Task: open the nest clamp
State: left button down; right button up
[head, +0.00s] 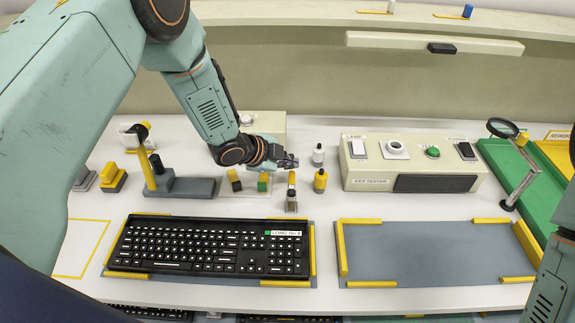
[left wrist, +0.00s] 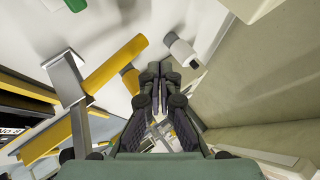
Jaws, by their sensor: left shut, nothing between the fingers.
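The nest clamp (head: 291,198) appears to be the small metal piece with a yellow handle just behind the back right part of the keyboard nest (head: 312,250). In the left wrist view its yellow handle (left wrist: 115,62) sticks out from a grey metal bracket (left wrist: 66,85). A black keyboard (head: 200,247) with a green and white label lies in the nest between yellow rails. My left gripper (head: 292,161) is shut and empty, just behind and above the clamp, apart from it. Its fingers (left wrist: 153,75) are together in the left wrist view. My right gripper is out of view.
A white bottle (head: 318,155) and a yellow bottle (head: 320,181) stand right of my left gripper. A key tester (head: 412,165) is behind an empty grey nest (head: 425,255). A yellow-levered fixture (head: 190,188) stands at left; a magnifier (head: 503,128) at right.

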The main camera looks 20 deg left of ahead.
pick_arm(q)
jog(key=r, duration=0.1)
jog(key=r+p, duration=0.1)
jog(key=r, duration=0.1)
jog(key=shift+w+d+p, duration=0.15)
jog(key=shift+w+p, duration=0.1)
jog(key=shift+p, duration=0.1)
jog(key=a+r, duration=0.6)
jog(key=r, duration=0.1)
jog(key=shift+r, duration=0.3)
